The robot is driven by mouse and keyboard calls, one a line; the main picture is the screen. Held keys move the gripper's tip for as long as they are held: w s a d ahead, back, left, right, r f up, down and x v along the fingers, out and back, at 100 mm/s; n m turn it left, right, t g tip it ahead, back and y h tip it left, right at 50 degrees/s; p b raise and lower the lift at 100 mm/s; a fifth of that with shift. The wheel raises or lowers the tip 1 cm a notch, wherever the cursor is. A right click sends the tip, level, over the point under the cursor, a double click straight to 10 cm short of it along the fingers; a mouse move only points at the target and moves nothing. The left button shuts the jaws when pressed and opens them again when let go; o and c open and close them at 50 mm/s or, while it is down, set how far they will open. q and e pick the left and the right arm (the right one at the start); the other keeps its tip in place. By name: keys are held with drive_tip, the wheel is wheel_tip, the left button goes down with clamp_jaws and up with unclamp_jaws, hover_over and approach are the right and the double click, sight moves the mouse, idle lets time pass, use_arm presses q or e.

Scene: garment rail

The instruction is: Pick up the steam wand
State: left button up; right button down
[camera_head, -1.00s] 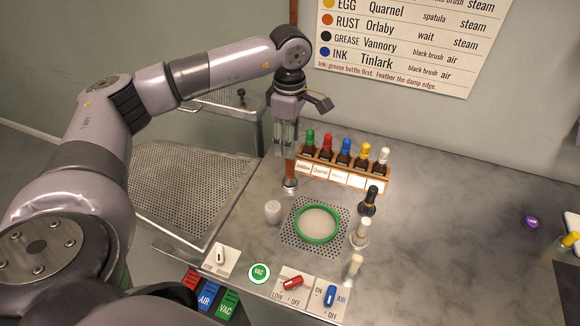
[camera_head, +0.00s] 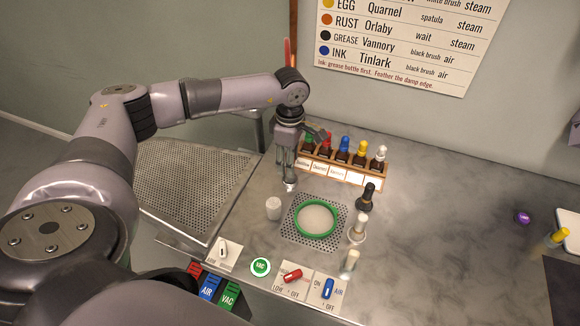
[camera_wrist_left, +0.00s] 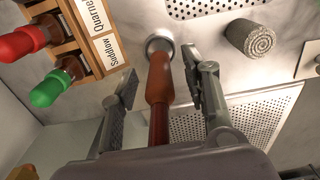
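The steam wand has a red-brown handle and a round silver head; in the left wrist view the wand (camera_wrist_left: 159,82) lies between my left gripper's fingers, with a gap on each side. In the head view the silver head of the wand (camera_head: 290,186) shows at the counter just below the fingers, and most of the handle is hidden. My left gripper (camera_head: 286,167) points down around the wand, and its spread fingers also show in the left wrist view (camera_wrist_left: 160,84). My right gripper is out of view.
A wooden rack (camera_head: 343,171) of capped bottles stands close behind and right of the gripper. A pale cylinder (camera_head: 273,208), a green ring (camera_head: 316,218) and a dark brush (camera_head: 367,198) stand nearby. A perforated board (camera_head: 190,180) lies left. The right counter is mostly clear.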

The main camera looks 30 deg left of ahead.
use_arm(q)
clamp_jaws()
idle(0.3)
drive_tip(key=shift+r, duration=0.1)
drive_tip(key=shift+w+r, duration=0.1)
drive_tip(key=shift+r, duration=0.45)
wheel_tip(320, 180, up, 19)
drive_tip(key=b, duration=0.4)
drive_tip(key=shift+f, duration=0.1)
